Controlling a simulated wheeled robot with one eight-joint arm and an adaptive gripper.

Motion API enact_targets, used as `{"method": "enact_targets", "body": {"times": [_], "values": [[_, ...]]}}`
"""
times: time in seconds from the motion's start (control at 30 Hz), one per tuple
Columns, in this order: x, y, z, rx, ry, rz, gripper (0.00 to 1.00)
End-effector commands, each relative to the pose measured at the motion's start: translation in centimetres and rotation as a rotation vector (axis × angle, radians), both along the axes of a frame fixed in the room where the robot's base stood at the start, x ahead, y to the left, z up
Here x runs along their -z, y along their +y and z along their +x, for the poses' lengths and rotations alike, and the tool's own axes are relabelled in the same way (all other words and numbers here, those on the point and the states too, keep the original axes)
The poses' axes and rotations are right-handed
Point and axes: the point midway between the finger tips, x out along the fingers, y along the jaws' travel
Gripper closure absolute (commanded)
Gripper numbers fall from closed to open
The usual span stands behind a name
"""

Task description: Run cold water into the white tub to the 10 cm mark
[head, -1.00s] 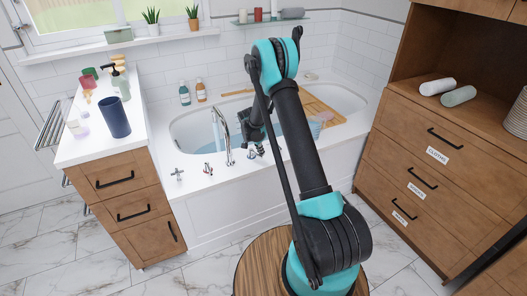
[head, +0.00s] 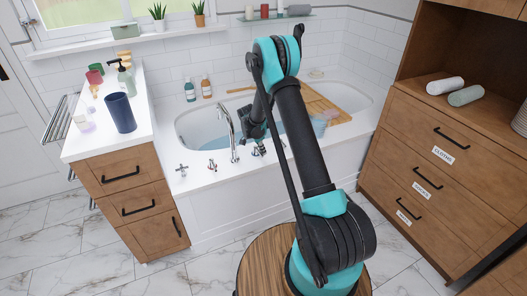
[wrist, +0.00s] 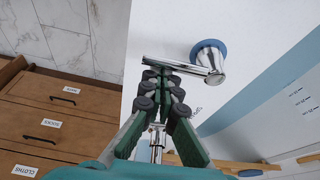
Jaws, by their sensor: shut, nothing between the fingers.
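The white tub (head: 180,128) stands along the back wall in the head view. Its inside looks pale blue; I cannot tell the water level. A curved chrome spout (head: 232,138) rises from its front rim. A red-ringed tap (head: 211,165) is left of the spout. In the wrist view, a chrome tap lever with a blue ring (wrist: 208,54) stands on the white rim. My gripper (wrist: 161,76) is shut and empty beside the lever's free end, apparently touching or very close. In the head view my arm partly hides this tap.
A cross-handled tap (head: 182,170) is at the rim's left. Bottles (head: 206,87) stand on the back rim. Drawer cabinets flank the tub (head: 125,180) (head: 430,150).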

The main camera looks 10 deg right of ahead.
Motion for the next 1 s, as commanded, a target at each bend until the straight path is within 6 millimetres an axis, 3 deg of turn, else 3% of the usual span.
{"method": "enact_targets", "body": {"times": [0.23, 0.43, 0.7, 1.0], "values": [[0.2, -0.8, 0.4, 0.0, 0.0, 0.0, 1.0], [0.9, -4.3, 1.7, 0.001, -0.001, 0.0, 1.0], [-5.1, -2.1, 1.0, -0.006, 0.0, 0.0, 1.0], [-8.4, -1.0, 0.7, -0.004, 0.0, 0.0, 1.0]]}}
